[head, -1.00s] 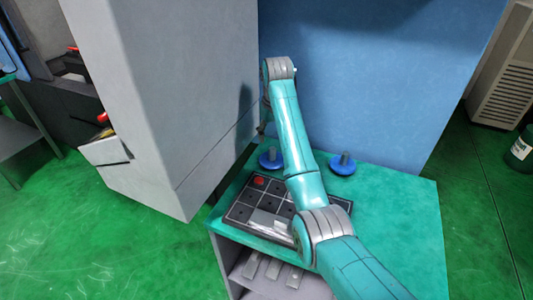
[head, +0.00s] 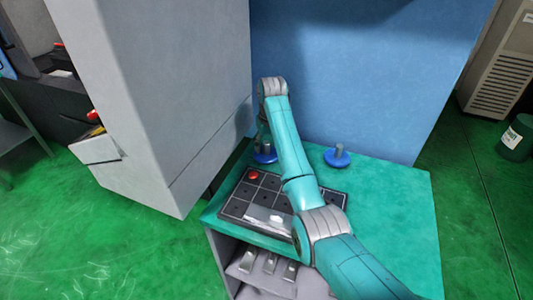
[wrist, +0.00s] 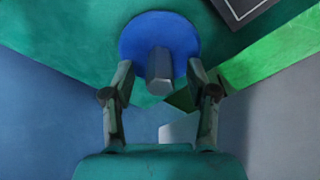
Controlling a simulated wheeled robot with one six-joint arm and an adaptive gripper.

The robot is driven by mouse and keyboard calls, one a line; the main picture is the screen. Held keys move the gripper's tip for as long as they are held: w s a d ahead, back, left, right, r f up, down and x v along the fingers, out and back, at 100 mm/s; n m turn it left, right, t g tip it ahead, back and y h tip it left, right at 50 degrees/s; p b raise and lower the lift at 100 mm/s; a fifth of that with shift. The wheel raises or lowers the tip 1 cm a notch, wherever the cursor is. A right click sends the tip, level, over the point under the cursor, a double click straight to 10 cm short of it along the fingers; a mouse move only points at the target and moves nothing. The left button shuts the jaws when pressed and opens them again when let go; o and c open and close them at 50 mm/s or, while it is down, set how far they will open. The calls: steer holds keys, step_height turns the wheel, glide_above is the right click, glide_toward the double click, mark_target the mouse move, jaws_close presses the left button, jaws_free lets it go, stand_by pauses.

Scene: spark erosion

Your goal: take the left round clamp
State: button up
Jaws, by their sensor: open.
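The left round clamp (head: 265,157) is a blue disc with a grey post, upright at the back left of the teal table top. In the wrist view the clamp's blue disc (wrist: 160,28) lies ahead, its grey post centred between the fingertips. My gripper (wrist: 160,72) is open, with one finger on each side of the post; I see no clear contact. In the head view my gripper (head: 262,138) is over the left clamp and partly hides it. A second round clamp (head: 337,156) stands to the right, beyond my arm.
A dark compartment tray (head: 236,208) with a red round piece (head: 253,175) lies in front of the clamps, partly under my arm. A grey cabinet (head: 160,90) rises close on the left and a blue wall (head: 350,80) behind. The table's right side is clear.

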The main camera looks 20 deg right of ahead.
steer(key=shift+w+f, duration=0.15)
steer(key=shift+f, duration=0.6)
jaws_close()
steer(key=shift+r, duration=0.1)
